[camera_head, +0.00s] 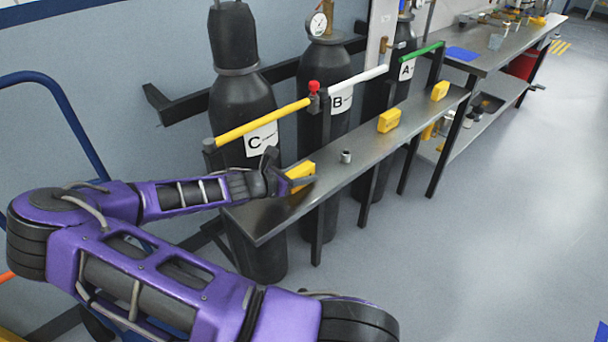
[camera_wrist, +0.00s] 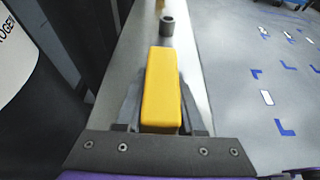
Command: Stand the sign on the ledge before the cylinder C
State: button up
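A yellow block-shaped sign (camera_head: 301,172) is at the near end of the grey metal ledge (camera_head: 262,218), before the cylinder C (camera_head: 243,112). My gripper (camera_head: 296,181) reaches in from the left, low over the ledge, with its fingers around this sign. In the wrist view, the sign (camera_wrist: 161,88) lies between the two grey fingers (camera_wrist: 161,103). They sit close along both its sides and appear closed on it. Its underside is hidden, so I cannot tell whether it touches the ledge.
Similar yellow signs stand before cylinder B (camera_head: 388,121) and cylinder A (camera_head: 440,91). A small metal cylinder (camera_head: 346,157) stands on the ledge just beyond the gripped sign. A yellow rail (camera_head: 262,122) runs above the ledge before cylinder C.

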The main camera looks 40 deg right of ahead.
jog(key=o, duration=0.4)
jog(key=shift+r, duration=0.25)
jog(key=p+v, duration=0.2)
jog(key=v, duration=1)
jog(key=shift+f, duration=0.15)
